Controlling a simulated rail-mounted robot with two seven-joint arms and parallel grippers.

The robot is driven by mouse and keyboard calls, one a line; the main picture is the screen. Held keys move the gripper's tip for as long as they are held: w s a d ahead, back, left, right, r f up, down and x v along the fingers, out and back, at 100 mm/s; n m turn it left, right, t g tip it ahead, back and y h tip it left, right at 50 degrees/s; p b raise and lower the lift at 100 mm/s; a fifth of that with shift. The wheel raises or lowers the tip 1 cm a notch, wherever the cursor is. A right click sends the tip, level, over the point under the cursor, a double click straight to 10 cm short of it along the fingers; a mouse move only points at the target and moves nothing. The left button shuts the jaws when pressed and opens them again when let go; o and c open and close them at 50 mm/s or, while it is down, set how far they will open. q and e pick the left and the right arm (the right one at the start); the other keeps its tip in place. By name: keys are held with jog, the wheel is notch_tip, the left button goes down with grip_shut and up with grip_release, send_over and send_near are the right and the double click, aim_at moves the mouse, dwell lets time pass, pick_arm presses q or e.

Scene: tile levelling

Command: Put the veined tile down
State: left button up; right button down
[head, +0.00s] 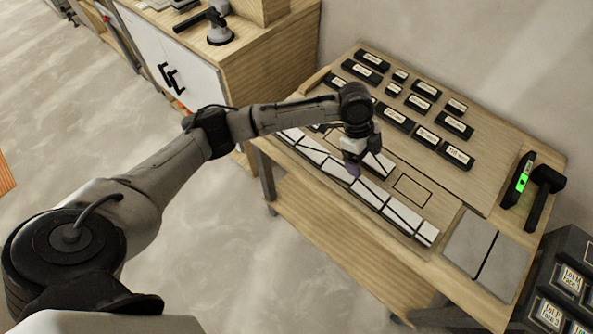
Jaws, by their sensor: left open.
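White tiles with dark diagonal veins lie in a row (370,190) along the front of the wooden table. One more veined white tile (380,164) lies behind that row, just right of my left gripper, and is partly hidden by it. To its right a dark rectangular outline (412,190) is marked on the bare board. My left gripper (353,169) is open and points down over the row, close to this tile. I cannot tell whether its fingertips touch anything. My right gripper is not in view.
Several black labelled blocks (397,118) stand on the board (480,190) behind. Two grey slabs (470,243) lie at the table's right end. A level with a green light (522,180) and a black mallet (543,195) lie behind them. Labelled dark boxes (560,285) stand at lower right.

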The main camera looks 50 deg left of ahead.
pick_arm(q)
jog(key=shift+n, duration=0.3)
jog(key=s+d+f, duration=0.2)
jog(key=s+f, duration=0.1)
jog(key=s+d+f, duration=0.3)
jog(key=s+d+f+n+t, duration=0.1)
jog(key=s+d+f+n, duration=0.3)
jog(key=s, duration=0.5)
jog(key=s+a+n+y, duration=0.1)
jog(key=s+a+n, duration=0.2)
jog(key=s, duration=0.3)
jog(key=s+a+f+n+t+y, duration=0.1)
jog(key=s+a+n, duration=0.2)
jog(key=s, duration=0.3)
jog(key=s+a+f+n+t+y, duration=0.1)
jog(key=s+a+n+y, duration=0.1)
jog(key=s, duration=0.4)
jog(key=shift+s+a+f+n, duration=0.2)
jog(key=shift+s+a+n, duration=0.15)
jog(key=shift+a+n, duration=0.6)
notch_tip(320, 180, up, 37)
jog(key=p, duration=3.6)
jog(key=shift+p, duration=0.4)
jog(key=shift+f, duration=0.1)
